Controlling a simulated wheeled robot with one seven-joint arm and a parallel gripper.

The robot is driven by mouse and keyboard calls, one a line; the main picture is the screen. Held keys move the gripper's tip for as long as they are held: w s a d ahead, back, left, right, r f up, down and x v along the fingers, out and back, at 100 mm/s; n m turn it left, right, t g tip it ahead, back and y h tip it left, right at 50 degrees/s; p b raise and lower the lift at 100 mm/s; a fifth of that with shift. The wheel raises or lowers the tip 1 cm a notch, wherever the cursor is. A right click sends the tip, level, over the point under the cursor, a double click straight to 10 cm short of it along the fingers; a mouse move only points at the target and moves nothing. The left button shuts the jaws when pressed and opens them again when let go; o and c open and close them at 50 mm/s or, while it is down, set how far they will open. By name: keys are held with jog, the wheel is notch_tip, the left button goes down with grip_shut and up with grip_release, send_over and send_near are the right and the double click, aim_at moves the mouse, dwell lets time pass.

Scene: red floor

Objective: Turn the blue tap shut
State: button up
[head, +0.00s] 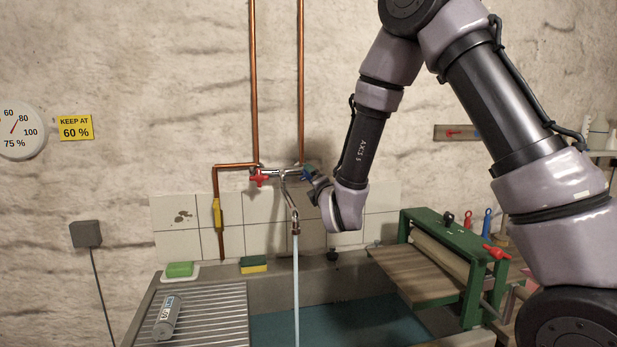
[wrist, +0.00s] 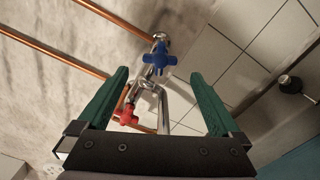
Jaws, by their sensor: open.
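The blue tap (wrist: 158,58) is a cross-shaped handle on a chrome wall mixer, just beyond and between my fingertips in the wrist view. In the head view the blue tap (head: 306,173) shows at the mixer's right end, partly hidden by my gripper. My gripper (wrist: 159,74) is open, with a green finger on each side and nothing held. In the head view my gripper (head: 316,184) is close to the tap, and its fingers are hard to make out. Whether it touches the handle I cannot tell. Water (head: 296,290) runs from the spout (head: 292,205).
A red tap (head: 258,177) sits at the mixer's left end; the red tap also shows in the wrist view (wrist: 128,114), near the left finger. Copper pipes (head: 254,80) run up the wall. A green press (head: 470,265) stands right of the sink, below my arm.

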aim_at(309, 176)
jog(key=x, duration=0.8)
jog(key=shift+w+f, duration=0.1)
jog(key=c, duration=1.3)
